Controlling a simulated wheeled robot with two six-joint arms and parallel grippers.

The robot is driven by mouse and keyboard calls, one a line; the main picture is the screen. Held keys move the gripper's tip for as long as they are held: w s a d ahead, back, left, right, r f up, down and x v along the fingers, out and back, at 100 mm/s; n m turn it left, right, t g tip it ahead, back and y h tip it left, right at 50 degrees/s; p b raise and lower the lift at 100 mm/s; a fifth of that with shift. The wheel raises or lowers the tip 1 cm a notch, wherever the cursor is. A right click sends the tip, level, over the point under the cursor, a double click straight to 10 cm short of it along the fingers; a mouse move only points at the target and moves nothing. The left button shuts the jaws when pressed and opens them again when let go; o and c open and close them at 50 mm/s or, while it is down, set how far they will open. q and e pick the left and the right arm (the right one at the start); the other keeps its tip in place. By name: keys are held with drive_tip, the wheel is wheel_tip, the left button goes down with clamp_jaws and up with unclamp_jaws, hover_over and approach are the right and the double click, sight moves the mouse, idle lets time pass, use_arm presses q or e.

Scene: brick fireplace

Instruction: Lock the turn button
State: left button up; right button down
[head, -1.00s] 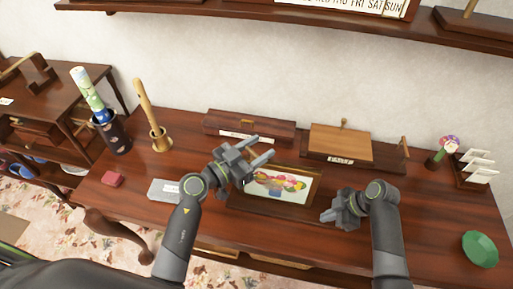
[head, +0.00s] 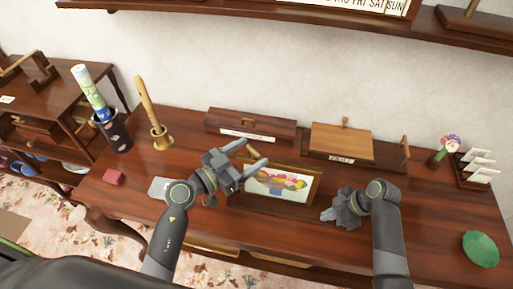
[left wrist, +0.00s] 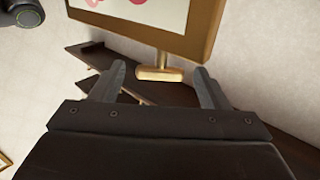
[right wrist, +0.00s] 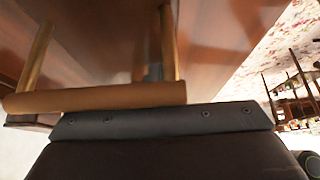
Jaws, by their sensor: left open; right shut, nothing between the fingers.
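The picture frame (head: 318,188), with a flower picture, stands on the desk's middle. The turn button (head: 252,153), a small gold-brown bar, shows at its upper left corner. In the left wrist view the turn button (left wrist: 160,74) sits on a short post at the frame's edge (left wrist: 203,35). My left gripper (head: 254,154) is open, and in its wrist view the button appears between the fingertips (left wrist: 159,69), with a gap on each side. I cannot tell whether they touch it. My right gripper (head: 327,215) is shut and empty, low over the desk to the right of the frame.
Behind stand a long dark box (head: 225,119) and a box with a light wooden lid (head: 341,141). A green dish (head: 480,249) lies far right. A red block (head: 114,177) and a grey box (head: 159,187) lie left. The front right desk is clear.

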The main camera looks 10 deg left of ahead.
sight(251, 151)
use_arm(q)
drive_tip(key=v, duration=0.8)
drive_tip(key=shift+s+a, duration=0.2)
use_arm(e)
drive_tip(key=shift+s+d+f, duration=0.1)
drive_tip(key=shift+f, duration=0.1)
use_arm(q)
drive_tip(key=x, duration=1.2)
drive_tip(key=shift+d+r, duration=0.15)
drive_tip(key=shift+r, duration=0.05)
drive_tip(key=shift+c, duration=0.3)
drive_tip(key=c, duration=0.9)
drive_tip(key=shift+c, duration=0.2)
